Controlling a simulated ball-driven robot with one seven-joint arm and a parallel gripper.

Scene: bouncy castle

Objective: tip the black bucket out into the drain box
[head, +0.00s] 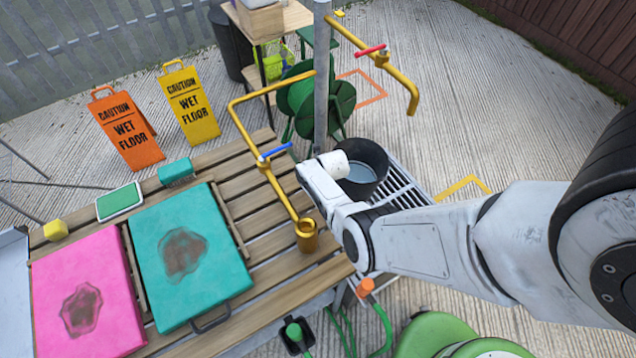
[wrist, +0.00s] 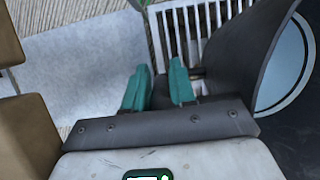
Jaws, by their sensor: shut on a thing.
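The black bucket (head: 371,161) is over the slatted metal grate of the drain box (head: 404,187), with its mouth facing up toward the head camera. Pale bluish water shows inside it. In the wrist view the bucket (wrist: 238,55) fills the right side, its pale blue inside partly visible. My gripper (wrist: 158,88) has teal fingers beside the bucket's wall and is shut on a part of the bucket; the exact grip is partly hidden. In the head view my arm hides the fingers. The grate (wrist: 190,22) also shows behind the fingers. I cannot tell whether the bucket touches the grate.
A slatted wooden table (head: 275,225) stands to the left, with a yellow pipe and blue-handled tap (head: 268,160) close to my wrist. Stained pink (head: 85,300) and teal (head: 190,250) pads lie on it. A grey post (head: 321,80) and green hose reel (head: 335,105) stand behind the bucket.

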